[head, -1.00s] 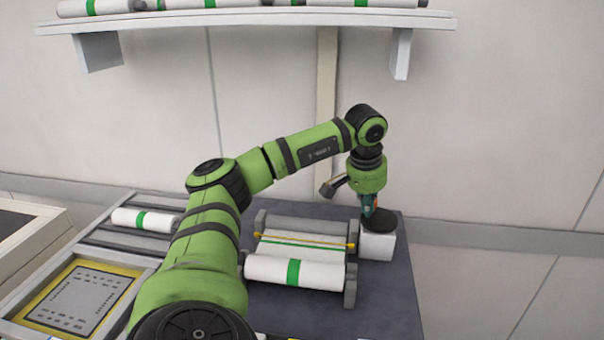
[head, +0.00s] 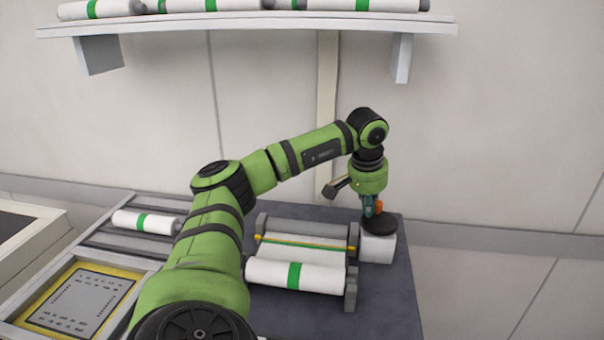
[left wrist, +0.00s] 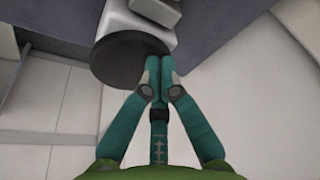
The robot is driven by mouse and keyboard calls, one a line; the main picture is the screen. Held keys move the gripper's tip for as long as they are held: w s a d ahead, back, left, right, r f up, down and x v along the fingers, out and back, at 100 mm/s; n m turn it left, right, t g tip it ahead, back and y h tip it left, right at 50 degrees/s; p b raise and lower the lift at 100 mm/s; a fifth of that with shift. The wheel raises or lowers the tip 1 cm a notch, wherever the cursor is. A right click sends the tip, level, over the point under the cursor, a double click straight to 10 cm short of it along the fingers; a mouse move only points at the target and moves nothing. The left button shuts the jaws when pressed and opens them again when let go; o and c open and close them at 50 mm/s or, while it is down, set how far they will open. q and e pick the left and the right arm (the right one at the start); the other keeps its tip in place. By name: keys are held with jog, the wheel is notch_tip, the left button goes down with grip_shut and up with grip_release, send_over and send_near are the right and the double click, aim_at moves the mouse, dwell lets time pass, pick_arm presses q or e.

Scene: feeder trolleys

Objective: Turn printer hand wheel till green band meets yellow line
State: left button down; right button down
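The hand wheel (head: 381,224) is a dark disc on top of a white block at the printer's right end. A small orange knob (head: 379,206) stands up from it. My left gripper (head: 370,208) points down over the wheel, beside the knob. In the left wrist view its teal fingertips (left wrist: 160,68) are together at the edge of the dark wheel (left wrist: 130,60); nothing shows between them. The green band (head: 298,245) runs across the white sheet along the yellow line (head: 263,238) and seems to lie on it or right against it. My right gripper is not in view.
A white roll with a green ring (head: 293,275) lies at the printer's front. Another roll (head: 145,222) lies on the rails at left, behind a yellow-framed panel (head: 80,300). A wall shelf (head: 250,22) with several rolls hangs above. The dark tabletop is clear at front right.

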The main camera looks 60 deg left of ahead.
pick_arm(q)
jog(key=shift+w+d+f, duration=0.1)
jog(key=shift+w, duration=0.1)
jog(key=shift+w+p, duration=0.1)
jog(key=shift+p, duration=0.25)
jog(key=shift+w+f, duration=0.1)
jog(key=shift+w, duration=0.1)
jog(key=shift+s+f, duration=0.15)
jog(key=shift+s+f, duration=0.15)
jog(key=shift+s, duration=0.05)
jog(key=shift+s+d, duration=0.1)
jog(key=shift+s, duration=0.05)
jog(key=shift+r, duration=0.2)
